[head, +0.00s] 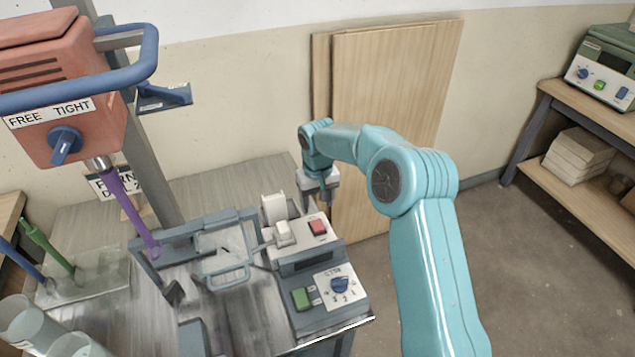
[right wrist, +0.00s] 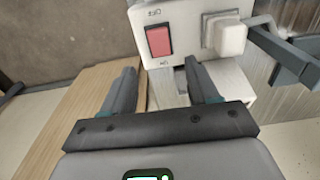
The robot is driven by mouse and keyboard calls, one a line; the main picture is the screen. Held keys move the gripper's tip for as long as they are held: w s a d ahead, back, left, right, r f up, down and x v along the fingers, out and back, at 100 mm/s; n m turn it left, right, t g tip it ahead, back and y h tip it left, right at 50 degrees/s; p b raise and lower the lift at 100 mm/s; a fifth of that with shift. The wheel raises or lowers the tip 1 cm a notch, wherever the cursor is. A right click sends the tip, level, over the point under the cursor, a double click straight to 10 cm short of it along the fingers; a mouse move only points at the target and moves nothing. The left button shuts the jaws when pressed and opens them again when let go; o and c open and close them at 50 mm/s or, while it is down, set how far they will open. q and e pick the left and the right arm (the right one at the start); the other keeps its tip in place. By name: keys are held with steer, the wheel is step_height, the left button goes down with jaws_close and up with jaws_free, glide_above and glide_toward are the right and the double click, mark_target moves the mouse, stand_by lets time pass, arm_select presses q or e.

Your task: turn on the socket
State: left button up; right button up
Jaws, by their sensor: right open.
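The socket is a white box with a red rocker switch (head: 318,227) and a white plug (head: 283,232) in it, on top of the grey machine. In the right wrist view the socket (right wrist: 183,14) shows at the top, with the red switch (right wrist: 158,41) and the plug (right wrist: 225,36) beside it. Small labels sit at both ends of the switch; they are too small to read surely. My right gripper (head: 321,196) is open and empty, behind the socket in the head view. In the wrist view its fingers (right wrist: 161,84) point toward the switch, apart from it. My left gripper is out of view.
The grey machine has a blue dial (head: 341,285) and a green button (head: 301,299) in front. A wire-handled tray (head: 227,262) stands left of the socket. An orange mixer head (head: 60,85) with a purple rod (head: 130,205) hangs at left. Wooden boards (head: 400,80) lean behind my right arm.

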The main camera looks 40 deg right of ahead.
step_height(320, 180, up, 8)
steer(key=shift+r, duration=0.25)
steer(key=shift+s, duration=0.1)
